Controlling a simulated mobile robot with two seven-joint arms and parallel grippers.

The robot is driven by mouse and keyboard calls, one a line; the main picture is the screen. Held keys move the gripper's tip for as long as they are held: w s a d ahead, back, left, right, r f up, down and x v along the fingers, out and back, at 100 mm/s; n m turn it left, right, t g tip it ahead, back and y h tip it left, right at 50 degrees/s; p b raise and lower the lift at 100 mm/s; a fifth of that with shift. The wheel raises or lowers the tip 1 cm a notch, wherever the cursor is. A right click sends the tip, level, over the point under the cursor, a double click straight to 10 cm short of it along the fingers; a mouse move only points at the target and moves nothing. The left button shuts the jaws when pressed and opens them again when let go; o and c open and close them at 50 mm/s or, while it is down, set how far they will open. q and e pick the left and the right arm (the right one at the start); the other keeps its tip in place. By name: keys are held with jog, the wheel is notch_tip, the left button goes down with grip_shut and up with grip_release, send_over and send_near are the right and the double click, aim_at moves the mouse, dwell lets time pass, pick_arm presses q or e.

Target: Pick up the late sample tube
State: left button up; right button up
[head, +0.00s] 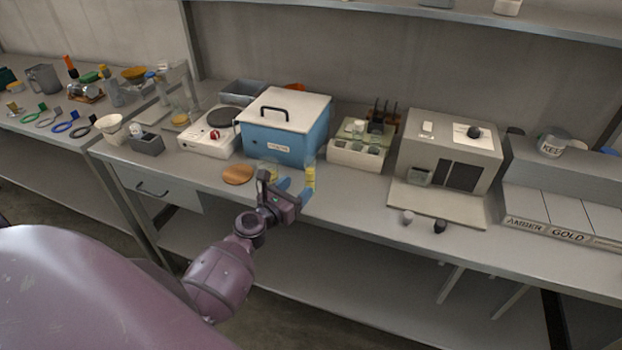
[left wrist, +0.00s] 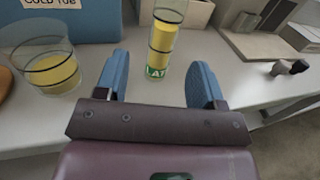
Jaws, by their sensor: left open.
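A clear tube (head: 310,178) with yellow liquid, dark rings and a green label stands upright on the bench in front of the blue box. The same tube (left wrist: 161,42) shows in the left wrist view, its label starting with "A". I cannot tell from its label whether it is the late sample. My left gripper (head: 294,190) is open and empty, low at the bench's front edge. In the left wrist view its two blue fingers (left wrist: 160,68) point toward the tube, which stands just beyond and between their tips. My right gripper is not in view.
A wide clear beaker (left wrist: 52,72) of yellow liquid stands left of the tube. Behind are the blue cold tub (head: 285,140) and a rack block (head: 358,152). A round wooden disc (head: 238,174) lies to the left.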

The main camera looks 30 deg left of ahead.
aim_at(306, 179)
pick_arm(q)
jog(key=w, duration=0.2)
jog(key=shift+w, duration=0.35)
jog(key=shift+w+d+r, duration=0.1)
jog(key=shift+w, duration=0.45)
jog(key=w, duration=0.4)
jog(key=shift+w+d, duration=0.1)
jog(key=shift+d, duration=0.05)
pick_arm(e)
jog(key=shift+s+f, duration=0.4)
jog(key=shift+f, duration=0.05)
pick_arm(q)
jog(key=shift+c, duration=0.5)
jog(key=c, duration=0.9)
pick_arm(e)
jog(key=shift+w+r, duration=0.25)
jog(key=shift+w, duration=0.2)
pick_arm(q)
jog(key=shift+r, duration=0.15)
